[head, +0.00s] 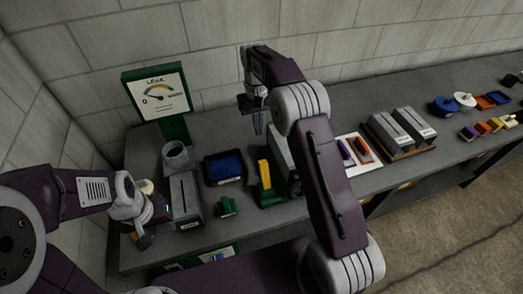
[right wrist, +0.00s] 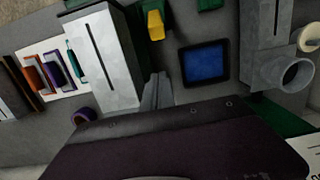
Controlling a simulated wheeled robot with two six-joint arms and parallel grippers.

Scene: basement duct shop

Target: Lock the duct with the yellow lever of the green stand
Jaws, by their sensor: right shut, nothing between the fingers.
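The green stand (head: 270,196) with its upright-looking yellow lever (head: 264,174) stands mid-bench in the head view. The lever also shows at the top of the right wrist view (right wrist: 154,20). A grey slotted duct box (right wrist: 103,55) lies beside it; my right arm mostly hides that box in the head view. Another grey duct (head: 185,198) with a round collar (head: 175,156) stands further left. My right gripper (head: 258,124) is shut and empty, above the bench behind the lever. My left gripper (head: 143,232) is low at the left, beside the left duct; its fingers are unclear.
A dark tray with a blue inside (head: 224,168) and a small green block (head: 228,207) are left of the stand. A green gauge board (head: 157,92) stands at the back wall. A white card with coloured pieces (head: 358,155) and grey boxes (head: 402,130) are to the right.

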